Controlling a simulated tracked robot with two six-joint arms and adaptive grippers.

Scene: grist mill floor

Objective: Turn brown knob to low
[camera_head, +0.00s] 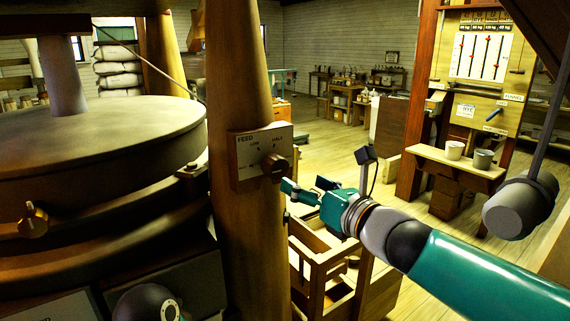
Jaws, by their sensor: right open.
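The brown knob (275,167) sits at the lower right of a pale panel (250,152) marked FEED, with LOW and HALF lettered on it. The panel is fixed to a thick wooden post (240,80). Which mark the knob points to is too small to tell. My right gripper (303,187) is open and empty, just right of and a little below the knob. It appears apart from the knob. My left gripper is not in view.
A large round millstone housing (100,150) with a brass knob (33,220) fills the left. A wooden frame (325,262) stands below my right gripper. A shelf with two cups (454,150) is at the right. Open floor lies behind.

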